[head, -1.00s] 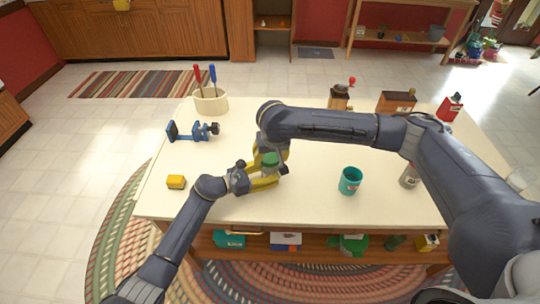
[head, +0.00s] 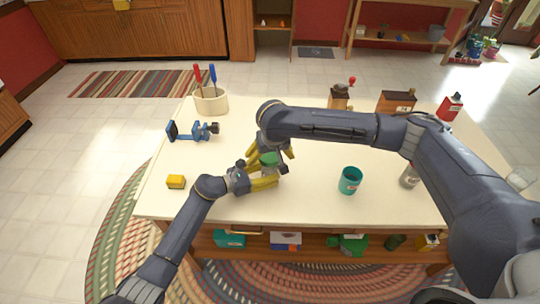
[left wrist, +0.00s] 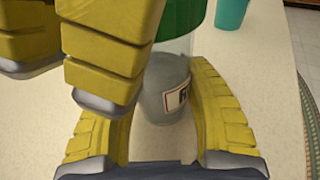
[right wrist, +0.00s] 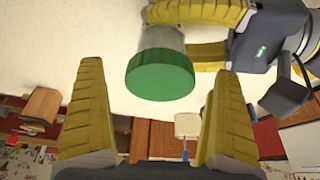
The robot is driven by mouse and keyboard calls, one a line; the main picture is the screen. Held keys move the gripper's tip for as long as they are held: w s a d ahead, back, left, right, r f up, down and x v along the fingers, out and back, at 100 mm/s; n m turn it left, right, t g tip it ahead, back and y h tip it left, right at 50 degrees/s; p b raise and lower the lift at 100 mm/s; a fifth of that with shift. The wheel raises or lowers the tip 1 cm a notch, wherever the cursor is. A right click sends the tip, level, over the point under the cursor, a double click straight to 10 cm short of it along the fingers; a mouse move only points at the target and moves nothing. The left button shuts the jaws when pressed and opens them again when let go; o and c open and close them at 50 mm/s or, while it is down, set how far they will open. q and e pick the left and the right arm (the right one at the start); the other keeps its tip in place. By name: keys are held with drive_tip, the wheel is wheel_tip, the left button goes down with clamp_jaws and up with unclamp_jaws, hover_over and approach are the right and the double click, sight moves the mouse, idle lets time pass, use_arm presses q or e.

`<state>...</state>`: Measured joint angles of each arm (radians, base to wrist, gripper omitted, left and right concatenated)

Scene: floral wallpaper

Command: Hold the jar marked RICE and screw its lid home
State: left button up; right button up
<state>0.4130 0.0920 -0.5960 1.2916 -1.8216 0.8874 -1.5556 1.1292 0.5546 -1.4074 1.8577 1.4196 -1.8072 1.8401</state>
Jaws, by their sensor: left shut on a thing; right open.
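The jar (left wrist: 170,90) is clear with greyish contents, and a label showing what looks like an R is partly hidden. It stands upright on the table with its green lid (right wrist: 160,75) on top. In the head view the lid (head: 268,158) shows between the arms. My left gripper (head: 276,177) is shut around the jar's body, below the lid. My right gripper (head: 275,150) is open above the lid, one finger to each side, not touching it in the right wrist view. Whether the lid sits fully down I cannot tell.
A teal cup (head: 350,181) stands right of the jar, with a grey bottle (head: 409,176) beyond it. A grinder (head: 339,98), wooden box (head: 396,102) and red can (head: 450,107) line the back.

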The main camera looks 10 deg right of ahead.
sight(270, 155)
drive_tip(key=shift+r, duration=0.1)
drive_tip(key=shift+r, duration=3.4)
